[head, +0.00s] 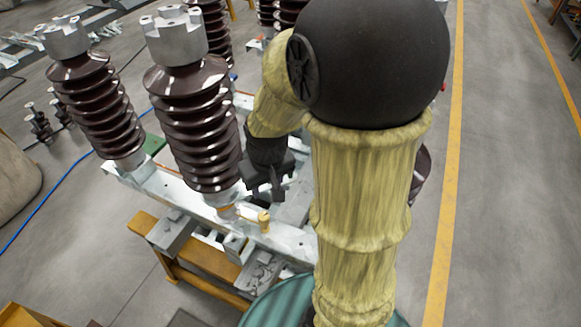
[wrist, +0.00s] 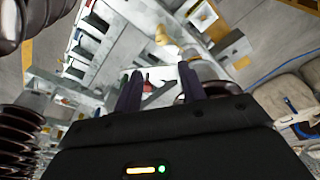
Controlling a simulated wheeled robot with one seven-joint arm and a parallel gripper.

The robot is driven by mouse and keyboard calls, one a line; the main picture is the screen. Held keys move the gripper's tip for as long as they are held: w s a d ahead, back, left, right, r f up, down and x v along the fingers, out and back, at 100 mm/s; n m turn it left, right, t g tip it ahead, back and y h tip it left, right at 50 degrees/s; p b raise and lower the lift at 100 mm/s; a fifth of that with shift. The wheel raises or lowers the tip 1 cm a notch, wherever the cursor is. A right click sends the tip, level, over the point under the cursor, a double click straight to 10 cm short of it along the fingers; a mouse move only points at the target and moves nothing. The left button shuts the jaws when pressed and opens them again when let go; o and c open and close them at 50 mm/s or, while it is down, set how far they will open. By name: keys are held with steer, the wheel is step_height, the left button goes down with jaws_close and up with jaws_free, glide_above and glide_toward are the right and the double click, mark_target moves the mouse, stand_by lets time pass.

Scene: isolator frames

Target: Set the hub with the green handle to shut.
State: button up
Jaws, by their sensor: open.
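I cannot clearly make out a hub with a green handle in either view. A green patch (head: 153,144) shows behind the bases of the two front insulators in the head view; I cannot tell whether it is a handle. My gripper (head: 266,192) is open and empty, pointing down above the pale metal frame (head: 285,238). A small yellow knobbed fitting (head: 263,217) stands on that frame, just below the fingers in this view and apart from them. In the wrist view my gripper (wrist: 160,72) shows its two dark fingers spread, with the frame beyond them.
Tall brown ribbed insulators (head: 190,120) and (head: 95,105) stand on the frame left of my arm. An orange support (head: 205,262) lies under the frame. A blue hose (head: 50,200) runs over the floor at left. Grey floor right of the yellow line is open.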

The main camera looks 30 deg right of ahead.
steer(key=w+d+r+n+g+p, duration=0.1)
steer(key=w+d+g+p, duration=0.1)
steer(key=w+d, duration=1.1)
steer(key=shift+w+d+n+p, duration=0.3)
steer(key=shift+w+p, duration=0.4)
steer(key=shift+p, duration=0.2)
steer(key=shift+r, duration=0.1)
step_height(320, 180, down, 18)
steer(key=p, duration=0.3)
steer(key=shift+r, duration=0.25)
jaws_close()
